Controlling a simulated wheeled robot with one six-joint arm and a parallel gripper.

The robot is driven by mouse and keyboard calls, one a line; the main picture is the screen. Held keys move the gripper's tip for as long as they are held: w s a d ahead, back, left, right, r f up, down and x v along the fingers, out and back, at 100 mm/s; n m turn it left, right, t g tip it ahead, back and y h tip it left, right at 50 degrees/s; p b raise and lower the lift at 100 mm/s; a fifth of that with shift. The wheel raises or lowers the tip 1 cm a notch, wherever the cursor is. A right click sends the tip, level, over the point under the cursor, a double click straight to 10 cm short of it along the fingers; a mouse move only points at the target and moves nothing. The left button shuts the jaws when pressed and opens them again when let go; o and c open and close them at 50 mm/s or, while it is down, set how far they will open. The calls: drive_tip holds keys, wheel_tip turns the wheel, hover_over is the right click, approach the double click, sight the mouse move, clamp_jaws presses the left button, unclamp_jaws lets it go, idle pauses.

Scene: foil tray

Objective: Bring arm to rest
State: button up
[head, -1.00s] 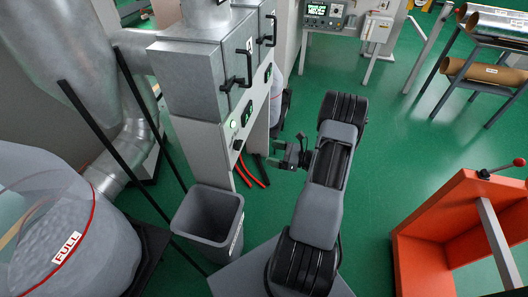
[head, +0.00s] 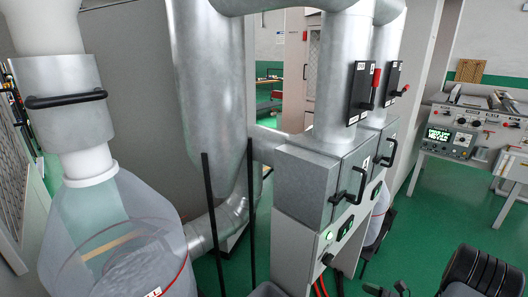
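My arm shows only in the bottom right corner of the head view, as a dark grey rounded link. My gripper (head: 388,291) is just at the bottom edge, left of that link, and mostly cut off by the frame. Its fingers cannot be made out, so I cannot tell whether it is open or shut. I see no object in it. It appears in front of the floor, to the right of the grey machine cabinet (head: 306,246).
A clear collection bag (head: 120,245) hangs at the left beneath a metal collar. Two sheet-metal boxes (head: 305,190) with black handles top the cabinet, under silver ducts (head: 208,90). Red hoses (head: 322,286) hang below. A control panel (head: 452,140) stands right, with open green floor (head: 440,215) before it.

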drive_tip(key=s+a+r+n+g+h+p, duration=0.2)
drive_tip(key=s+a+r+n+g+h, duration=0.55)
drive_tip(key=n+g, duration=0.6)
drive_tip(key=s+a+r+n+t+h+p, duration=0.1)
drive_tip(key=a+r+n+t+h, duration=0.1)
drive_tip(key=a+r+n, duration=0.3)
drive_tip(key=s+a+r+n+t+h+p, duration=0.1)
drive_tip(key=a+r+n+t+h, duration=0.2)
drive_tip(key=r+n, duration=0.4)
wheel_tip(320, 180, up, 6)
drive_tip(key=shift+s+a+r+t, duration=0.1)
drive_tip(key=shift+s+a+t, duration=0.25)
drive_tip(key=shift+a+t, duration=0.55)
